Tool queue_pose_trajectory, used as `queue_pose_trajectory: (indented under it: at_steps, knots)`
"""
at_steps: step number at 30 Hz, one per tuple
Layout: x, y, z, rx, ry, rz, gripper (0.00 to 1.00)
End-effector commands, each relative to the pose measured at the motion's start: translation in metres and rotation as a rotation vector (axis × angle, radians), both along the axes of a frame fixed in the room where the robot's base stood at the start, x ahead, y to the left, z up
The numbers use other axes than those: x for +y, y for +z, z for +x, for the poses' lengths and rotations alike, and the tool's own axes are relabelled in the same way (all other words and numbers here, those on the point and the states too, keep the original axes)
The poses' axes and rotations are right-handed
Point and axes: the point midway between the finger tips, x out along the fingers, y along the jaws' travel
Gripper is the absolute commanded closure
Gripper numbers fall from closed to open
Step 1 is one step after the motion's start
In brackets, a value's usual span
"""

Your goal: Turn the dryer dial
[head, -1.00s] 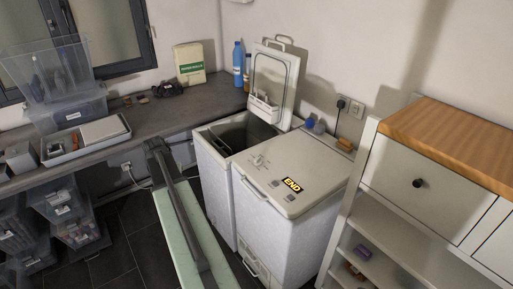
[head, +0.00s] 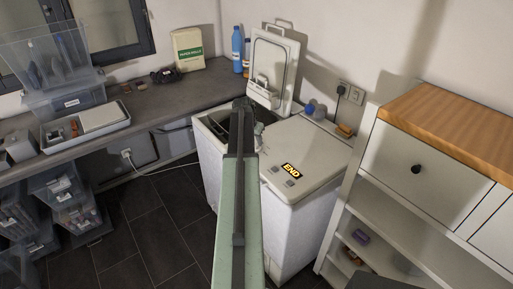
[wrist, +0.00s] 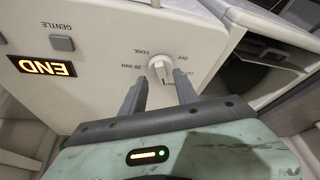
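The dryer (head: 300,165) is the closed white top-loader with a lit END display (head: 291,170); the display also shows in the wrist view (wrist: 48,66). Its round white dial (wrist: 160,69) sits on the top panel, among the printed marks OFF, COOL and 20 MIN. A dark mark shows at the dial's lower edge; I cannot tell its exact setting. My gripper (wrist: 160,78) is open, its two grey fingertips on either side of the dial's near edge with gaps. I cannot tell whether they touch the panel. In the head view my arm hides the dial.
A wood-topped cabinet (head: 450,125) is close on the right. A grey counter (head: 150,105) runs along the left. Dark floor (head: 150,215) lies open at lower left.

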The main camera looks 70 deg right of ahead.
Motion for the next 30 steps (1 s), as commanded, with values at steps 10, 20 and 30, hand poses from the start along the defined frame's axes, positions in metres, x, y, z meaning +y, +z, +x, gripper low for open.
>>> queue_pose_trajectory:
  at_steps: [10, 20, 30]
  knots:
    - [-0.011, -0.026, -0.001, 0.000, 0.001, 0.000, 0.64]
    - [-0.010, -0.026, -0.001, 0.001, 0.001, 0.000, 1.00]
    - [-0.009, -0.026, -0.002, 0.002, 0.050, 0.003, 1.00]
